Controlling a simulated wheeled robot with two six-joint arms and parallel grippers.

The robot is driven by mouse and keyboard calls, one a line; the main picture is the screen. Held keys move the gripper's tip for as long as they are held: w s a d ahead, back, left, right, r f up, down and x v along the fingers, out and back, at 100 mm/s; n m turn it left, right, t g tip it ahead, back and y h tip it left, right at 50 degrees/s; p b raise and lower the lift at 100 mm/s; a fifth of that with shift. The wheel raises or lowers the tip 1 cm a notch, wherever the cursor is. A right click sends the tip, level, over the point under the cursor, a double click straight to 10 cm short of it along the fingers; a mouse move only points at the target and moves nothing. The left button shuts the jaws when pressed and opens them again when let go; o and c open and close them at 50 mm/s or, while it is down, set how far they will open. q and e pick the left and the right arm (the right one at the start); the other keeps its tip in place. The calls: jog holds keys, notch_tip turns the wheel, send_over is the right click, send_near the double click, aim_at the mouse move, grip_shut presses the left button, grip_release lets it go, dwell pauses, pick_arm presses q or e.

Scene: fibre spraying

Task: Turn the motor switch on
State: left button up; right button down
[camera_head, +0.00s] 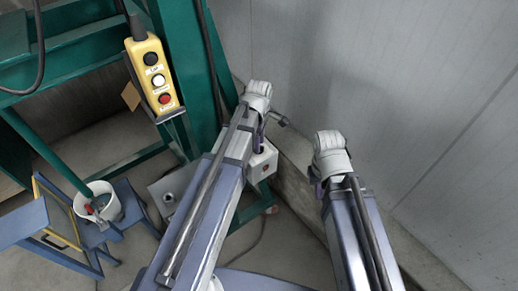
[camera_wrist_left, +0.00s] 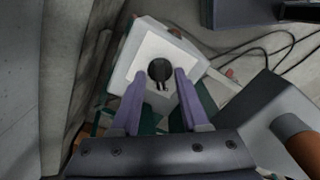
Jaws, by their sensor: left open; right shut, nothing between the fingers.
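A pale switch box (camera_wrist_left: 140,50) with a white face and a round black knob (camera_wrist_left: 160,70) fills the middle of the left wrist view. In the head view my left gripper (camera_head: 261,130) is over the box, partly hidden by the arm. My right gripper (camera_head: 315,182) is shut and empty, mostly hidden by its wrist.
A yellow pendant (camera_head: 154,75) with black, white and red buttons hangs by the green frame (camera_head: 183,60). A grey box (camera_head: 176,190) sits on the floor. A white bucket (camera_head: 98,204) stands at the left by a blue stand. A grey wall (camera_head: 400,70) bounds the right.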

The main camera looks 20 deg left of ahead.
pick_arm(q)
jog(key=shift+f, duration=0.3)
grip_shut()
dwell(0.5)
